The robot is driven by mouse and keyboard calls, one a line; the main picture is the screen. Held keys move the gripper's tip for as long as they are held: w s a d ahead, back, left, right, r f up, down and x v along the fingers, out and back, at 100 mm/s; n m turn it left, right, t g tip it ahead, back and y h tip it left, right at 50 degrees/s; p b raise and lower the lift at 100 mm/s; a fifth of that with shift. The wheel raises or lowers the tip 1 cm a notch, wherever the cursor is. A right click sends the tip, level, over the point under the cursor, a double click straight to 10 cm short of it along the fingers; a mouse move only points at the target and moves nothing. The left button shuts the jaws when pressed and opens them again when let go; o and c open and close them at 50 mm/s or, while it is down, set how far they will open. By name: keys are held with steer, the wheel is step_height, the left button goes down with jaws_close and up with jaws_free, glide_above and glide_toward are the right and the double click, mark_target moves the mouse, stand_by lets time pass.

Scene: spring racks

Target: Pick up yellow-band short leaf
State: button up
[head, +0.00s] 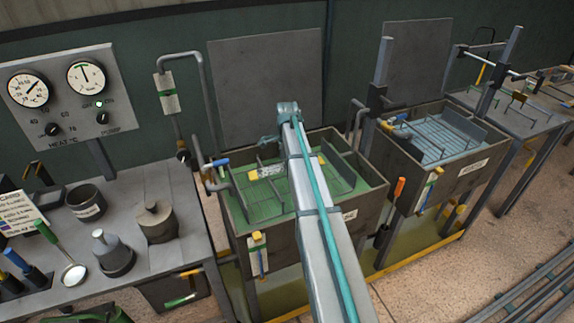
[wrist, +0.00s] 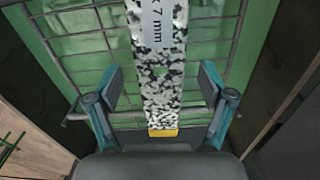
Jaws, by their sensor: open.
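The yellow-band short leaf is a flat strip, speckled black and white, and its speckled face (wrist: 163,85) runs up the middle of the wrist view. It has a yellow band (wrist: 163,133) at its near end and a pale label ending in "7 mm" further up. My gripper (wrist: 161,76) is open, with one finger on each side of the leaf and a visible gap on both sides. In the head view the leaf (head: 271,171) lies over the green-filled tank, partly behind my arm, which hides my gripper there.
A wire rack (wrist: 85,50) lies under the leaf in the wrist view. The green tank's dark wall (head: 335,222) surrounds it. A second tank (head: 412,178) stands to the right. A bench (head: 142,185) with pots and a ladle stands left, below a gauge panel (head: 55,90).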

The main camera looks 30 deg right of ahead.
steer(key=shift+f, duration=0.25)
jaws_close()
steer(key=shift+r, duration=0.1)
stand_by(0.3)
